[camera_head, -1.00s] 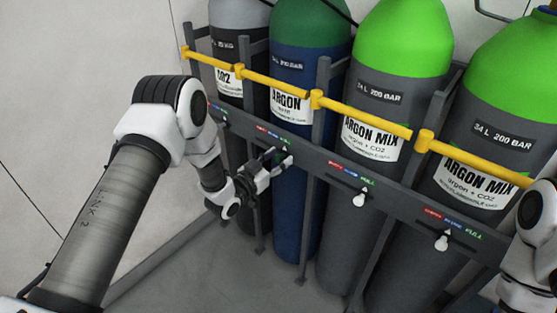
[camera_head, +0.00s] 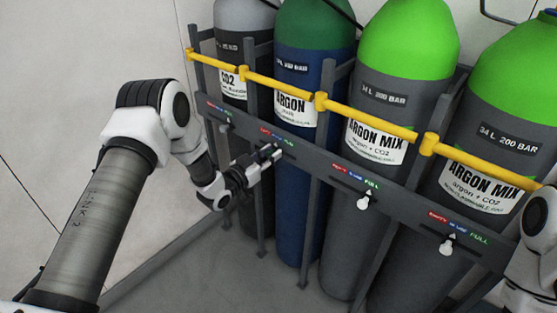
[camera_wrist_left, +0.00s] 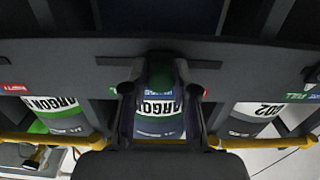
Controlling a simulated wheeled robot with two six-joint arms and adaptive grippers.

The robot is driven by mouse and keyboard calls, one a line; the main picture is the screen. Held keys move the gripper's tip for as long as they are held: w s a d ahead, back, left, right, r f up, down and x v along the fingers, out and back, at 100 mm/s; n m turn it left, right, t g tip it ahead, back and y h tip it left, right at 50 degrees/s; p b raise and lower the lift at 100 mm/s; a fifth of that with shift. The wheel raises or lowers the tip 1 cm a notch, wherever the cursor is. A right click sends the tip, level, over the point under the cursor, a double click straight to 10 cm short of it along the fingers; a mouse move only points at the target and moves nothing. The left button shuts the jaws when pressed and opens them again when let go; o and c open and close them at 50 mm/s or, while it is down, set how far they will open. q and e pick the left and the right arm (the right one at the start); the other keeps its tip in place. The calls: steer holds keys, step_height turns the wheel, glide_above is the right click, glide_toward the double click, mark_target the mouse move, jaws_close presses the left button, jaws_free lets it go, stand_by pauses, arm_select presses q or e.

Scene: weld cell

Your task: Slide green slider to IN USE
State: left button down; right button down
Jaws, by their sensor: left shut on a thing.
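The green slider (camera_wrist_left: 160,75) shows in the left wrist view as a dark green knob between the two fingers of my left gripper (camera_wrist_left: 160,92). In the head view the gripper (camera_head: 272,153) is shut at the front rail below the ARGON label, and its fingers hide most of the slider. The slider's slot runs out to both sides of the fingers in the wrist view. At the rail, the red and green ends of the argon label strip (camera_head: 288,143) show above the fingers. My right gripper is not in view.
White sliders (camera_head: 362,202) and (camera_head: 447,245) sit on the dark rail (camera_head: 320,165) under the ARGON MIX bottles. A dark slider (camera_head: 226,127) is under the CO2 bottle. Yellow bars (camera_head: 275,86) cross the bottles. Part of my right arm shows at the right edge.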

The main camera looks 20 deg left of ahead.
arm_select(q)
steer(key=c, duration=1)
jaws_free()
steer(key=shift+o, duration=0.2)
steer(key=v, duration=1.2)
